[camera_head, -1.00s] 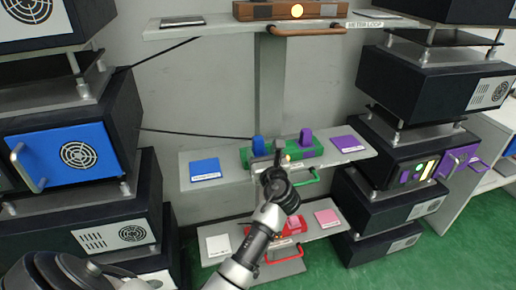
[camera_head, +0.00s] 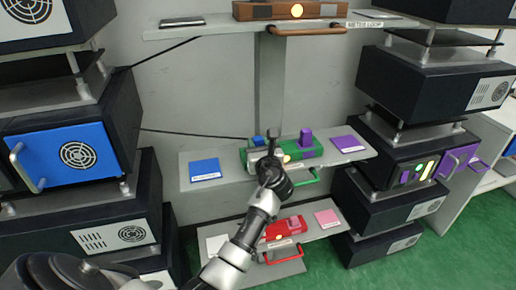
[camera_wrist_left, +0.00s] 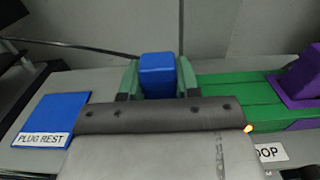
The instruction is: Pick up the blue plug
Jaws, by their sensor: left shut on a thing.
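The blue plug (camera_head: 258,140) is at the left end of the green box (camera_head: 312,152) on the middle shelf, partly hidden by my left arm. In the left wrist view the blue plug (camera_wrist_left: 158,76) stands upright between the two fingers of my left gripper (camera_wrist_left: 159,82), which is shut on it. In the head view this gripper (camera_head: 268,141) is at the plug. The plug's lower part is hidden, so I cannot tell whether it still sits in the box. My right gripper is not in view.
A purple plug (camera_head: 306,137) stands on the box's right part. A blue pad labelled PLUG REST (camera_wrist_left: 50,117) lies left of the box, a purple pad (camera_head: 348,144) right. A green handle (camera_head: 306,178) projects in front. A lower shelf holds a red box (camera_head: 285,229).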

